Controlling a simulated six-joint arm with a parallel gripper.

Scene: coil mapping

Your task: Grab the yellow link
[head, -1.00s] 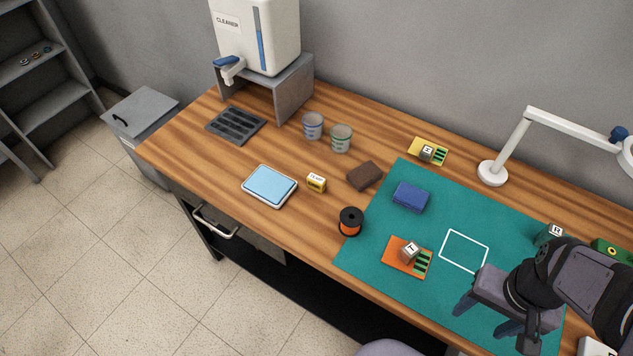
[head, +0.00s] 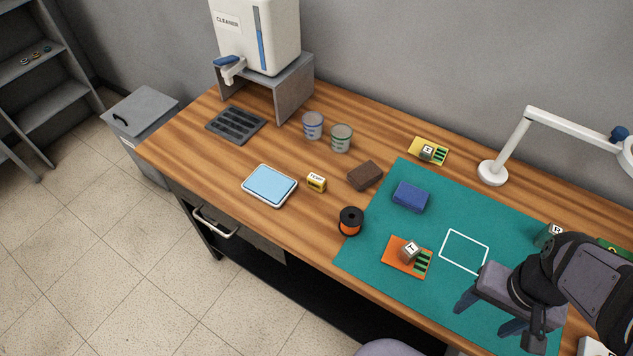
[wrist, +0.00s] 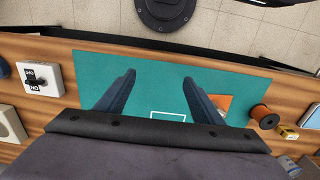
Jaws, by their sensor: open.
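No thing that I can surely name the yellow link shows in either view. A yellow board (head: 417,145) with green strips and a lettered grey cube lies at the back of the bench, beyond the mat. A small yellow box (head: 317,186) with a white label lies mid-bench. Several tiny ring-like pieces (head: 36,55) lie on the far left shelf, too small to make out. My gripper (head: 488,316) is over the front right of the green mat, apart from all of these. In the wrist view my gripper (wrist: 159,77) is open, with nothing between its fingers.
On the green mat (head: 375,262) lie an orange board (head: 396,257) with a cube and a blue block (head: 410,197). An orange spool (head: 350,223) stands at its left edge. A white lamp (head: 493,173) stands behind.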

